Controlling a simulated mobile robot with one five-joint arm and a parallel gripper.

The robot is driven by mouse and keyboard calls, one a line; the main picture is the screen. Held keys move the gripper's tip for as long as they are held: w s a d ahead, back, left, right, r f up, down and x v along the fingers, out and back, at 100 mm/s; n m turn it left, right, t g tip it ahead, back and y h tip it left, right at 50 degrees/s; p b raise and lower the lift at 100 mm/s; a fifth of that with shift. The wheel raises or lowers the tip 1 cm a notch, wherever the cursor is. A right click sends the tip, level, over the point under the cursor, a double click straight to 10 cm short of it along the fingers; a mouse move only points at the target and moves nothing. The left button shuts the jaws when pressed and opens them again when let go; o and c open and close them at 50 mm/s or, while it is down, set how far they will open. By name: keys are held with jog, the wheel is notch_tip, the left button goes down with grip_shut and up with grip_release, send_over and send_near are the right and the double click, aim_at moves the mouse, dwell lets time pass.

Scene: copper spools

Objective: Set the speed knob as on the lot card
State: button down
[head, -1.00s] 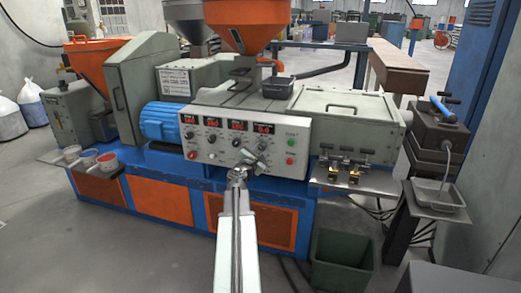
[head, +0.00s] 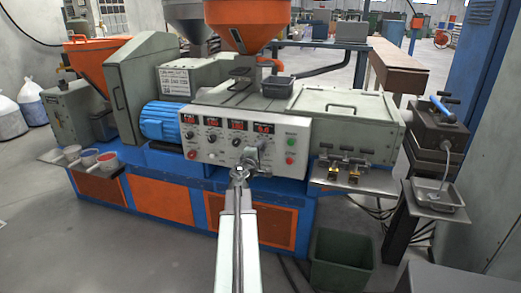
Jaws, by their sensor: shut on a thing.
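The control panel (head: 225,153) is a pale box front with a row of red displays and dark knobs below them. My gripper (head: 254,153) is at the panel, shut on the right-hand knob under the rightmost red display (head: 263,128). My fingers hide most of this knob. The display's digits are too small to read surely. Another dark knob (head: 236,142) shows just left of my gripper. A white card (head: 176,82) with printed lines is on the machine behind, above the blue motor; its text is not legible, and I cannot tell if it is the lot card.
A green button (head: 291,142) and a red button (head: 290,159) are close to the right of my gripper. Brass-coloured fittings (head: 333,173) sit on a shelf further right. A dark green bin (head: 341,259) stands on the floor. The floor at the left front is clear.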

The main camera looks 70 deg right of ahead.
jog(key=shift+m, duration=1)
jog(key=shift+s, duration=0.1)
jog(key=c, duration=1)
grip_release()
jog(key=a, duration=0.8)
jog(key=shift+s+r, duration=0.1)
jog(key=shift+s, duration=0.1)
jog(key=shift+d, duration=0.1)
